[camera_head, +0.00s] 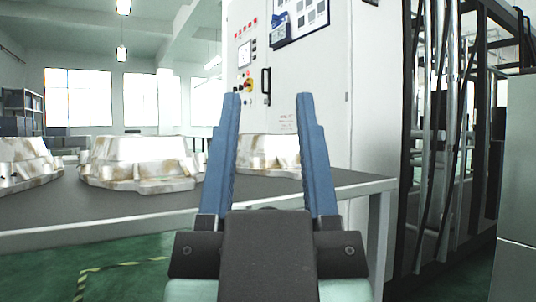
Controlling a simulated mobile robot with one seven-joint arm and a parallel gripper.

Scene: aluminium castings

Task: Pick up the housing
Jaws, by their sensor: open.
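Several silvery cast aluminium housings with brownish patches stand on a grey table (110,212). One housing (140,160) stands left of my gripper, and another (22,163) is cut by the left edge of the view. A third housing (268,153) shows between my gripper's fingers, farther back, its left part hidden by the left finger. My gripper (268,98) has two long blue fingers spread apart, pointing up in the picture, with nothing held between them. I cannot tell the exact distance from the fingers to the housing behind them.
A tall white control cabinet (375,110) with buttons and a handle stands behind the table. A dark metal frame with pipes (440,140) is on the right, beside a grey cabinet (517,160). Green floor with a yellow-black marking (120,264) shows below the table.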

